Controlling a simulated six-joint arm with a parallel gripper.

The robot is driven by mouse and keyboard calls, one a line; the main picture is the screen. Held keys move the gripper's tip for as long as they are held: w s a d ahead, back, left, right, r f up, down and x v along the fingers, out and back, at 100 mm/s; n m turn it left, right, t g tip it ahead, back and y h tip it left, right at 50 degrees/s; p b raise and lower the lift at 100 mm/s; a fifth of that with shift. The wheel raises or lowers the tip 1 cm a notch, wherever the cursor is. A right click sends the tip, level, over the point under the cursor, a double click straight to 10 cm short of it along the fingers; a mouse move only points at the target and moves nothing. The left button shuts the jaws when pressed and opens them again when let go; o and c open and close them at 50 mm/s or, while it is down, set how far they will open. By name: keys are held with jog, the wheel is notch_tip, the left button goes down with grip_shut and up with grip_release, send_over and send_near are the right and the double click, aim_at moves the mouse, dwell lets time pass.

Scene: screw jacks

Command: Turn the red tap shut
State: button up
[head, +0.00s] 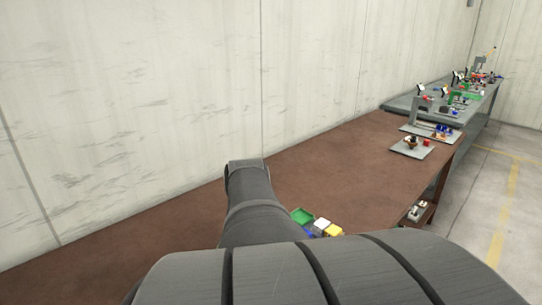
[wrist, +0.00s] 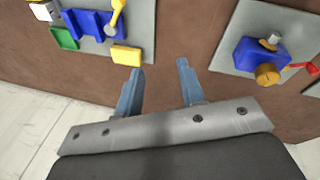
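The red tap (wrist: 303,68) shows only in part as a red lever at the right edge of the wrist view. It lies beside a blue body (wrist: 258,54) with an orange round knob (wrist: 267,74) on a grey plate (wrist: 240,20). How far the tap is turned cannot be told. My gripper (wrist: 160,66) is open and empty, its two blue-grey fingers apart over brown table top, left of the tap and not touching it. In the head view my arm hides the gripper, and I cannot make out the tap.
Another grey plate (wrist: 143,28) at the upper left holds a blue bracket (wrist: 93,24), a yellow block (wrist: 126,55) and a green tray (wrist: 65,38). Bare brown table (wrist: 190,25) separates the plates. Other fixtures (head: 412,147) stand at the far right.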

jog(key=shift+d, duration=0.2)
jog(key=shift+a, duration=0.1)
jog(key=s+a+r+m+g, duration=0.15)
jog(key=s+a+m, duration=0.25)
jog(key=s+a, duration=0.7)
jog(key=s+a+r+m+g, duration=0.1)
jog(key=s+a+m+g, duration=0.15)
jog(key=s+a, duration=0.8)
jog(key=shift+m+t, duration=0.3)
jog(key=shift+m, duration=0.05)
jog(key=w+a+f, duration=0.1)
jog(key=f, duration=0.4)
jog(key=w+a+f, duration=0.1)
jog(key=f, duration=0.5)
jog(key=w+a+f, duration=0.1)
jog(key=w+f, duration=0.1)
jog(key=f, duration=0.3)
jog(key=shift+a+f, duration=0.2)
jog(key=shift+f, duration=0.05)
grip_shut()
